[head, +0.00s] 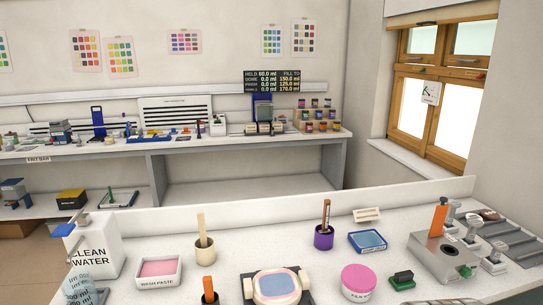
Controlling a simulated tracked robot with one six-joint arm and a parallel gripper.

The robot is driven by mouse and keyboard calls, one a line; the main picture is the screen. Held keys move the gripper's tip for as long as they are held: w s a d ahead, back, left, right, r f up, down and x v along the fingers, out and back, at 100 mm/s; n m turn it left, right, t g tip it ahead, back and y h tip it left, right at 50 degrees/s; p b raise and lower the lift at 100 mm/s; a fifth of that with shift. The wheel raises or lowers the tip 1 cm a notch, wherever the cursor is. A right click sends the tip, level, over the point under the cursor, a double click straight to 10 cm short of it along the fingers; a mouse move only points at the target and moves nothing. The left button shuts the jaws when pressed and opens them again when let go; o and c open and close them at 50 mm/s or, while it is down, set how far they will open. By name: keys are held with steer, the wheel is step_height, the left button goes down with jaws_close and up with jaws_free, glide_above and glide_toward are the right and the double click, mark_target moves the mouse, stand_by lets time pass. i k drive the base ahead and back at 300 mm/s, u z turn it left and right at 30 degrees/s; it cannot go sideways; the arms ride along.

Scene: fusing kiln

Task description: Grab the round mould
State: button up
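No thing here can be told for certain as the round mould. A pale, low, rounded thing (440,301) is cut off by the bottom edge of the head view, right of centre; only its far rim shows. A round pink tub (358,280) with lettering on its front stands on the near bench. My gripper is not in view.
The near white bench (225,278) also holds a clean-water container (93,250), a wash-paste tray (158,284), a cream pot (204,251), a purple pot (324,238), a blue tray (367,241), a green block (402,280) and a grey metal box (440,256). A long shelf bench (240,148) stands behind.

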mark_target(273, 286)
steer(key=u, duration=0.2)
steer(key=k, duration=1.45)
steer(key=z, duration=0.35)
steer(key=i, duration=0.95)
steer(key=u, duration=0.05)
